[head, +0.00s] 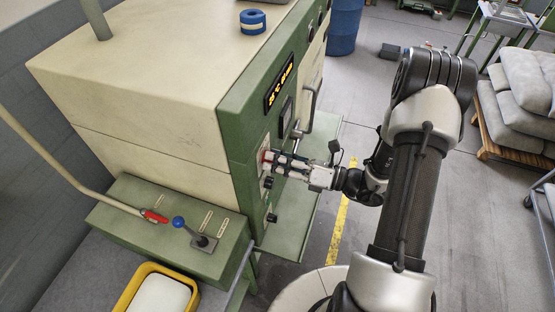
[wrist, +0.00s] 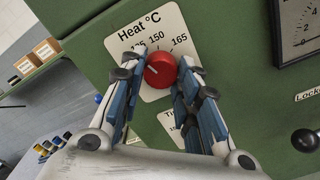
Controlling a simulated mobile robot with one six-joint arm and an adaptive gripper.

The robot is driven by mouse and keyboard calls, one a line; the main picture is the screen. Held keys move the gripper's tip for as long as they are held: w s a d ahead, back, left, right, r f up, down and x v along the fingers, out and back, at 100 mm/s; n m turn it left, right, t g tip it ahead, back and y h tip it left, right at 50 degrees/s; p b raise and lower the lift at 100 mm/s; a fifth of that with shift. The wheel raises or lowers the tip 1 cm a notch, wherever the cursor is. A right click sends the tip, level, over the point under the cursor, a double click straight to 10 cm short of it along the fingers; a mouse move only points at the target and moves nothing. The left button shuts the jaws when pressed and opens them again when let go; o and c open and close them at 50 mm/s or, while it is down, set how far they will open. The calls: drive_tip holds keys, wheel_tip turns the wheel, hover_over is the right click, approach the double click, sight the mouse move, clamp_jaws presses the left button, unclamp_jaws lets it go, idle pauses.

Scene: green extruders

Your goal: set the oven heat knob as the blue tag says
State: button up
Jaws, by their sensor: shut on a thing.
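The red heat knob (wrist: 161,70) sits on a white plate headed "Heat °C" (wrist: 140,30) on the oven's green front. In the wrist view 150 and 165 are readable, and a partly covered number stands left of 150. My gripper (wrist: 160,75) is shut on the knob, one blue-padded finger on each side. In the head view my gripper (head: 272,159) reaches the front of the oven (head: 150,70) from the right. I cannot make out a blue tag in either view.
Below the heat plate is another white plate (wrist: 172,125), mostly hidden by a finger.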

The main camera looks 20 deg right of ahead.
drive_tip(key=o, duration=1.1)
drive_tip(key=shift+c, duration=0.2)
drive_tip(key=v, duration=1.2)
